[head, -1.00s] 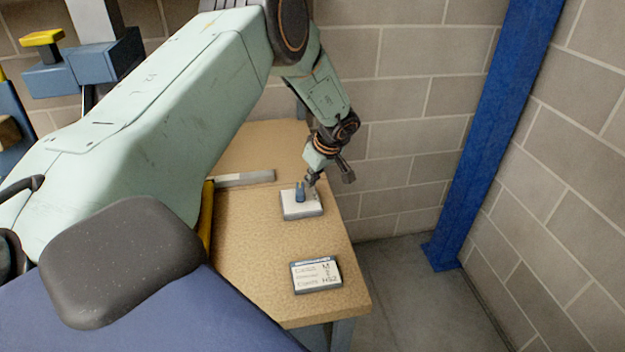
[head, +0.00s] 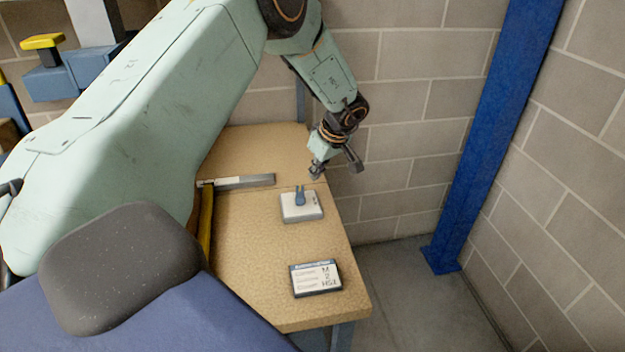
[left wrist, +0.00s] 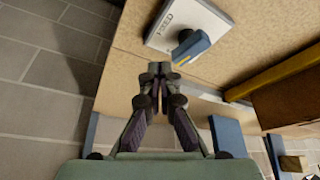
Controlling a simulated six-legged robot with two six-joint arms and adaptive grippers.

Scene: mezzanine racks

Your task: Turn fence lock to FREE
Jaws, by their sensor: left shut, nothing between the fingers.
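The fence lock is a light plate (head: 301,212) with a blue knob (head: 300,196) carrying a yellow stripe, lying on the tan worktop. In the left wrist view the plate (left wrist: 202,18) is near the top and its blue knob (left wrist: 190,48) slants across its near edge. My right gripper is out of view.
A label card (head: 315,279) lies nearer on the worktop (head: 250,290). A grey metal bar (head: 243,182) and a yellow bar (head: 205,225) are to the left. A block wall (head: 400,150) and a blue post (head: 490,130) stand behind and right.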

